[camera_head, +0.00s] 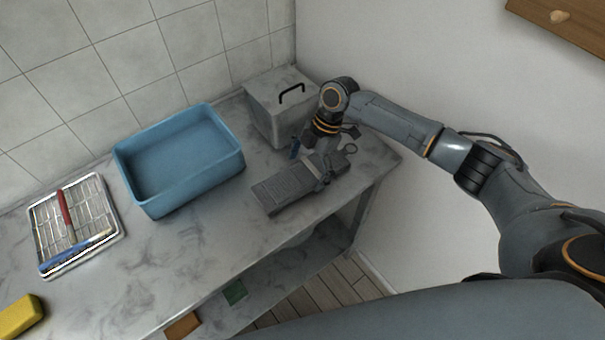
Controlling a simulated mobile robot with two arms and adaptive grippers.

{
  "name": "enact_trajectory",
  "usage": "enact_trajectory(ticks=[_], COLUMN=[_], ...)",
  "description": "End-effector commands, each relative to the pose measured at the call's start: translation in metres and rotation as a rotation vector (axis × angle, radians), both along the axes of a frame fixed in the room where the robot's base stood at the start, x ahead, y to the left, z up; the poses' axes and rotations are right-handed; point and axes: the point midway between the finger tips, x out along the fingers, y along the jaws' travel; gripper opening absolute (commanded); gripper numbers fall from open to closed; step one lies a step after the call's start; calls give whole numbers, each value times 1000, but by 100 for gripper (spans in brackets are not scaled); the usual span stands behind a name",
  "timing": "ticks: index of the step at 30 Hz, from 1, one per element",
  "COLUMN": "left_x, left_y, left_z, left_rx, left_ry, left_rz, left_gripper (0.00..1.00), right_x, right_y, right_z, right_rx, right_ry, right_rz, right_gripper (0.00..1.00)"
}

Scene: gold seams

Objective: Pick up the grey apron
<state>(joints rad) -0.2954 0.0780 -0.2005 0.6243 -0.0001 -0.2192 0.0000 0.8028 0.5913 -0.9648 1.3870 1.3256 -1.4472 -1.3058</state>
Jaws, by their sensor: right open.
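The grey apron (283,190) lies folded flat on the marble-look counter, near its right end. My right gripper (324,172) reaches down from the upper right and is open. Its fingers are over the far right end of the apron and hide part of it. I cannot tell whether they touch the cloth. My left gripper is not in view.
A grey lidded box (272,112) with a black handle stands just behind my right gripper. A blue basin (222,182) is left of the apron. A wire rack (104,203) and yellow sponge (18,315) are further left. The front counter (150,265) is clear.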

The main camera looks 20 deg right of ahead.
Motion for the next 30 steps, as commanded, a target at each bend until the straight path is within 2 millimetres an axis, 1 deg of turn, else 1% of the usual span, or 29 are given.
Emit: enact_trajectory(ticks=[3, 4, 5, 6, 8, 9, 11, 12, 19, 23, 26, 29, 30], left_x=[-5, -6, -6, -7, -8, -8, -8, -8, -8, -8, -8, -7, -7], left_y=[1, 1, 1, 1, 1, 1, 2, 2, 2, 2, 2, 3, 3], left_z=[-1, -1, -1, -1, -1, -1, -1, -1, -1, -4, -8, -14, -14], left_rx=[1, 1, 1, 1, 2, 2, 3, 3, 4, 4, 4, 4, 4], left_ry=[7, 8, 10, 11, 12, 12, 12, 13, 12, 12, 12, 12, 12], left_rz=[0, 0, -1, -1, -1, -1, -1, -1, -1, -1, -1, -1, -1], left_gripper=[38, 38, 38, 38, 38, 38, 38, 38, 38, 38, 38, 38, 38], right_x=[0, 0, 0, 0, 0, 0, 0, 0, 0, 1, 1, 2, -1], right_y=[0, 0, 0, 0, 0, 0, 0, 0, 0, 0, 0, 0, 2], right_z=[0, 0, 0, 0, 0, 0, 0, 0, 1, 5, 13, 28, 35], right_rx=[0, 0, 0, 0, 0, 0, 0, 0, 1, 2, 2, 2, 3], right_ry=[0, 0, 0, 0, -1, 0, 0, 0, -1, -2, -4, -6, -6], right_rz=[0, 0, 0, 0, 0, 0, 0, 0, 1, 1, 0, 2, 4], right_gripper=[100, 98, 92, 84, 71, 63, 51, 43, 43, 43, 43, 43, 43])
